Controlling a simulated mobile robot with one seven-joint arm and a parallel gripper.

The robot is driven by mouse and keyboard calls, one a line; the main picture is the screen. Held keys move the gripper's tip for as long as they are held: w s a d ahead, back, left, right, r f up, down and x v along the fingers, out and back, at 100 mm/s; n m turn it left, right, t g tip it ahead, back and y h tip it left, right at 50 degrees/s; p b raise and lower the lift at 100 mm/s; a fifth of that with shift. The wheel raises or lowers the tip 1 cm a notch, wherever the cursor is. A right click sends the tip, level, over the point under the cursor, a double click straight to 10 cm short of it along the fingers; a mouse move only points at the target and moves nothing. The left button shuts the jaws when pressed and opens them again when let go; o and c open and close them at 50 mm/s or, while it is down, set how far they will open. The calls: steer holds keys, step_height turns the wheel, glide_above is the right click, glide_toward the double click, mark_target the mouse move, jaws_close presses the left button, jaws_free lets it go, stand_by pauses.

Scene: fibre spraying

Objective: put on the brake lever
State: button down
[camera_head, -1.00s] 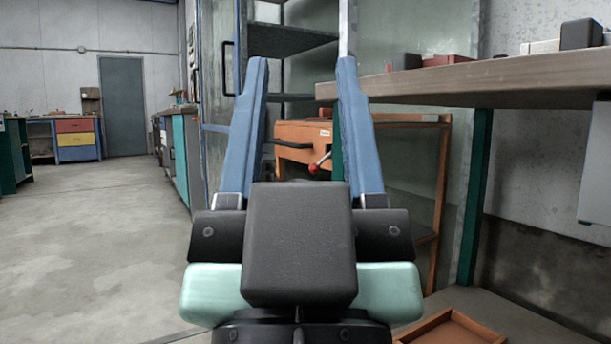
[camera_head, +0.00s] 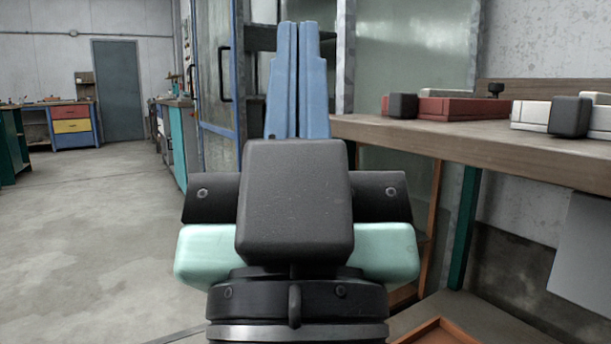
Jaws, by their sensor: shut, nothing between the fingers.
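My gripper (camera_head: 298,28) is in the middle of the view, its two blue fingers upright and pressed together with nothing between them. The brake lever does not show now. An orange box with a dark lever and a red knob showed between the fingers a second ago; that spot is now covered by my gripper, so I cannot tell how the lever stands.
A wooden workbench (camera_head: 420,140) is to the right, with a red case (camera_head: 455,108) and a white case (camera_head: 530,117) on it. A blue-framed glass cabinet (camera_head: 218,100) stands behind. An orange tray (camera_head: 440,332) lies low at the right. The floor (camera_head: 90,240) at the left is clear.

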step_height(320, 180, up, 21)
steer(key=p, duration=1.8)
